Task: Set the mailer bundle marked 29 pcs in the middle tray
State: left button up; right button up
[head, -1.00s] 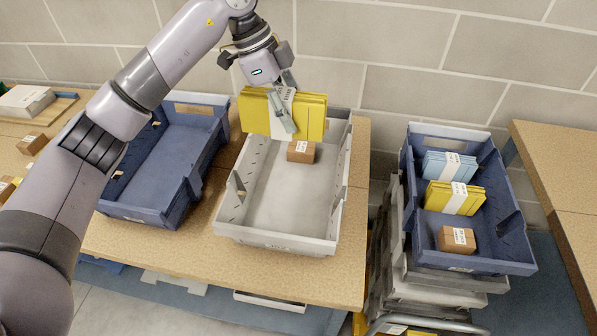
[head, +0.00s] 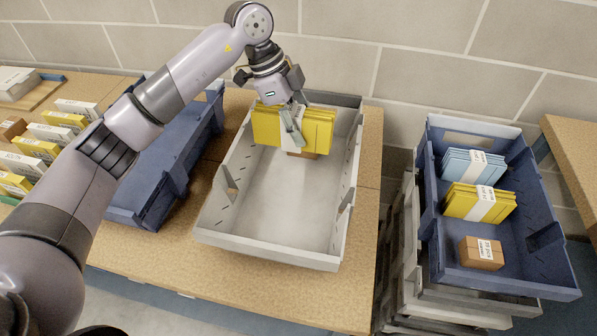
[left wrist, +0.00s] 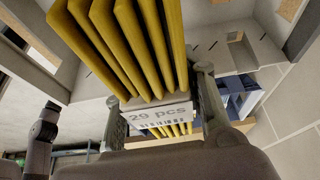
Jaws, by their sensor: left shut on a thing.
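The mailer bundle (head: 318,131) is a stack of yellow padded mailers with a white band. The left wrist view shows the bundle (left wrist: 143,45) close up, its label reading 29 pcs. My left gripper (head: 291,124) is shut on the bundle at its band and points down; its fingers (left wrist: 158,92) flank the band in the left wrist view. The light grey middle tray (head: 267,245) stands on the table between two blue trays. The bundle is upright over the far end of this tray; I cannot tell if it touches the floor. My right gripper is not in view.
A small brown box (head: 302,155) sits in the grey tray, mostly hidden behind the bundle. The near part of that tray is empty. The left blue tray (head: 143,214) looks empty. The right blue tray (head: 455,274) holds blue mailers, yellow mailers (head: 464,203) and a brown box (head: 482,252).

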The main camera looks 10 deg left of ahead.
aim_at(278, 134)
pick_arm(q)
notch_tip(278, 134, down, 14)
jog(key=shift+f+p, duration=0.2)
jog(key=shift+p, duration=0.45)
jog(key=o, duration=1.2)
jog(key=shift+r, duration=0.15)
jog(key=b+v, duration=0.1)
jog(key=v, duration=1.1)
